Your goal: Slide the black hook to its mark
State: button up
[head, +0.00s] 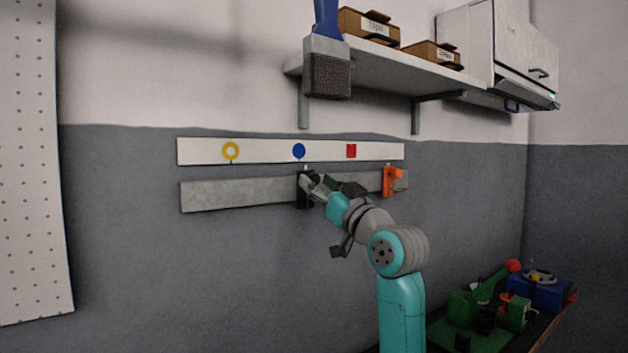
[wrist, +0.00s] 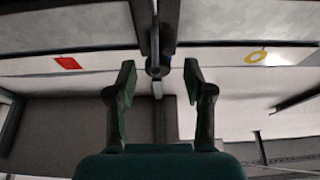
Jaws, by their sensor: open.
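The black hook (head: 302,190) hangs on the grey rail (head: 235,194), just below the blue round mark (head: 299,151) on the white strip. My gripper (head: 315,187) is at the black hook and hides part of it. In the wrist view, the black hook (wrist: 154,40) is in the middle, with its tip near the gap between my open fingers (wrist: 158,82). No finger clearly touches it. The blue mark is mostly hidden behind it there. A red square mark (head: 351,150) is to the right and a yellow ring mark (head: 231,151) to the left.
An orange hook (head: 389,181) sits near the rail's right end. A shelf (head: 390,72) with boxes is above, with a blue-handled brush (head: 327,70) in front of its left end. The rail left of the black hook is clear. A table (head: 543,335) with green and blue parts is lower right.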

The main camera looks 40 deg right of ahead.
jog(key=v, duration=0.9)
jog(key=shift+s+f, duration=0.15)
jog(key=shift+s, duration=0.05)
